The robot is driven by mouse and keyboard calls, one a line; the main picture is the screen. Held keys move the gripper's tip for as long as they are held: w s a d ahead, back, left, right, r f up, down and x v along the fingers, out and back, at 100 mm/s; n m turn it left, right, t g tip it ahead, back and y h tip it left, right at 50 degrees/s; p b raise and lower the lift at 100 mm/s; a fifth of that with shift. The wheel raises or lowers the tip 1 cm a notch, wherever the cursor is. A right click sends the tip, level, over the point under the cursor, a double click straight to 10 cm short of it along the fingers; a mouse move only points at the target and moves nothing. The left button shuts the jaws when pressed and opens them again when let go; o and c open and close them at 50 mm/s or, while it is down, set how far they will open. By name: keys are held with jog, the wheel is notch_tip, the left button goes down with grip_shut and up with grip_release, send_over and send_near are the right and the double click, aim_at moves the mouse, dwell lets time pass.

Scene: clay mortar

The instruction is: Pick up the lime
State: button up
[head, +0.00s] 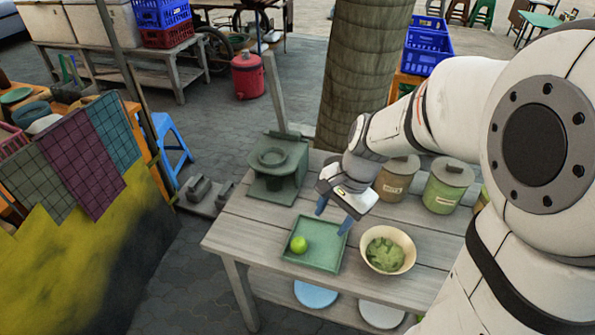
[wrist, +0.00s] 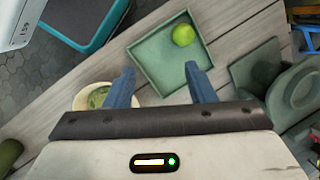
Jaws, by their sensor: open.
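The lime (head: 299,244) is a small bright green ball on the left part of a green square tray (head: 322,267) on the wooden table. In the wrist view the lime (wrist: 184,35) lies near the tray's far right side, beyond the fingertips. The tray (wrist: 150,88) also shows there. My gripper (head: 333,221) is open and empty, with its blue fingers apart above the tray's back right edge. In the wrist view its fingers (wrist: 160,70) point toward the tray, and the lime is not between them.
A cream bowl of green leaves (head: 388,250) stands right of the tray. Lidded pots (head: 445,187) stand at the back right. Bare table planks (head: 232,238) lie left of the tray.

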aim_at(303, 240)
jog(key=w+a+f+m, duration=0.1)
jog(key=a+f+m, duration=0.1)
jog(key=f, duration=0.3)
jog(key=w+a+f+m+y+b, duration=0.1)
jog(key=a+f, duration=0.1)
jog(key=f, duration=0.2)
jog(key=w+a+f+m+g+b, duration=0.1)
jog(key=a+f+m, duration=0.1)
jog(key=f, duration=0.3)
jog(key=shift+w+f+m+y, duration=0.3)
jog(key=shift+c, duration=0.4)
jog(key=c, duration=0.7)
jog(key=shift+o, duration=0.2)
jog(key=shift+r, duration=0.1)
